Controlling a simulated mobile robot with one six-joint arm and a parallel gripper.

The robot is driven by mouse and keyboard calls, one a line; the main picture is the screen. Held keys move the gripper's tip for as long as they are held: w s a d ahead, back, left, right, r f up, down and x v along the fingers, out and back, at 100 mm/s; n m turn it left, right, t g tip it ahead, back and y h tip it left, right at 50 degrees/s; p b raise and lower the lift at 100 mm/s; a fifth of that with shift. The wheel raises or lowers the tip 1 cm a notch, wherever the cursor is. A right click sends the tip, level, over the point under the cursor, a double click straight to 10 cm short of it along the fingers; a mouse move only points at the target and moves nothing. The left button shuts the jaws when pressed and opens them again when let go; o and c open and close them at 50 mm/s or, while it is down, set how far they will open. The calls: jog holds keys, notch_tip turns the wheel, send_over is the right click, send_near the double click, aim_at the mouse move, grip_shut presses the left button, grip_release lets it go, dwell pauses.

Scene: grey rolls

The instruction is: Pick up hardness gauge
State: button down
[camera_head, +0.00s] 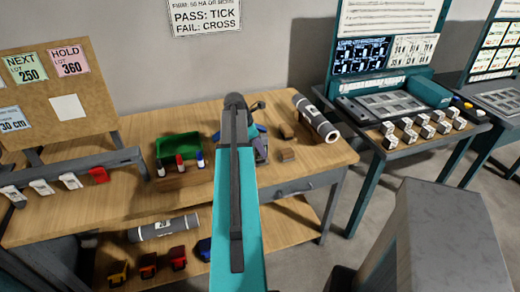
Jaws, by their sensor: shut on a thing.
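My arm reaches over the wooden workbench (130,208) from the bottom of the view, and its wrist hides much of what lies beyond. My gripper (256,108) shows only in part, as dark pieces at the arm's far end, over the bench. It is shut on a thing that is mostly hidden. A small blue and grey object (262,148), which looks like the hardness gauge, shows just right of the arm at the gripper. I cannot see how the jaws meet it.
A grey roll (317,118) lies on the bench's right end near small brown blocks (287,154). Left of my arm are a green tray (178,146) and a marker holder (183,179). Another roll (163,228) and coloured bins (148,265) are on the lower shelf.

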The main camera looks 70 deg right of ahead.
jog(key=shift+r+b, duration=0.45)
jog(key=shift+r, duration=0.9)
jog(key=shift+a+r, duration=0.1)
jog(key=shift+r, duration=0.25)
jog(key=w+a+r+b, duration=0.1)
jog(key=a+b, duration=0.2)
jog(key=a, duration=1.2)
jog(key=shift+a+r, duration=0.2)
jog(key=shift+a, duration=0.2)
jog(key=shift+w, duration=0.1)
jog(key=c, duration=2)
grip_release()
jog(key=c, duration=0.4)
jog(key=shift+r+p, duration=1.55)
jog(key=shift+p, duration=0.5)
jog(key=shift+w, duration=0.1)
